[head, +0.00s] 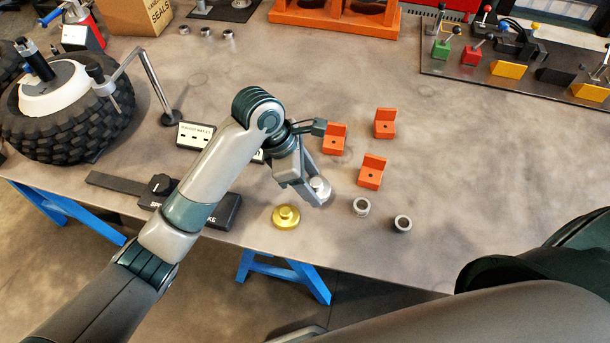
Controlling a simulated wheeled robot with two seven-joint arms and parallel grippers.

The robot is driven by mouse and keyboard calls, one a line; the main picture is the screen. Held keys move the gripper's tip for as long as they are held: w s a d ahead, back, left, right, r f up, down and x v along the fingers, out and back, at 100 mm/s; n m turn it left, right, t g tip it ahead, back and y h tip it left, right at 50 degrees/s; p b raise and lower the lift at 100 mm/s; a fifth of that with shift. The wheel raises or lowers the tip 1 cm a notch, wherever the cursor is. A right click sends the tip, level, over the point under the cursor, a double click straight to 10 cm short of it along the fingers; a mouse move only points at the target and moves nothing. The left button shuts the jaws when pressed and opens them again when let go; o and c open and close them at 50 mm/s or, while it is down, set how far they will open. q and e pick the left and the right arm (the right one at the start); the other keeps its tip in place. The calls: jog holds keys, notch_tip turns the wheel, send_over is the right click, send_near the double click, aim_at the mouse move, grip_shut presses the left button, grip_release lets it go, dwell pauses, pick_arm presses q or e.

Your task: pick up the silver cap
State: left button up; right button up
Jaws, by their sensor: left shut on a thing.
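The silver cap (319,187) is a small round pale metal piece near the front middle of the table. My left gripper (313,193) reaches down from above and is shut on it, hiding part of it. I cannot tell whether the cap touches the table. A gold cap (286,217) with a raised knob sits on the table close by, to the lower left. My right gripper is out of the picture.
Two small metal rings (361,207) (402,224) lie to the right, near the front edge. Several orange blocks (371,173) stand just behind. A tyre (60,125) is at the left; a black plate with coloured levers (520,75) is at the back right. The right middle is clear.

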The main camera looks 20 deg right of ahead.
pick_arm(q)
jog(key=shift+s+r, duration=0.2)
jog(key=shift+s, duration=0.1)
dwell(0.4)
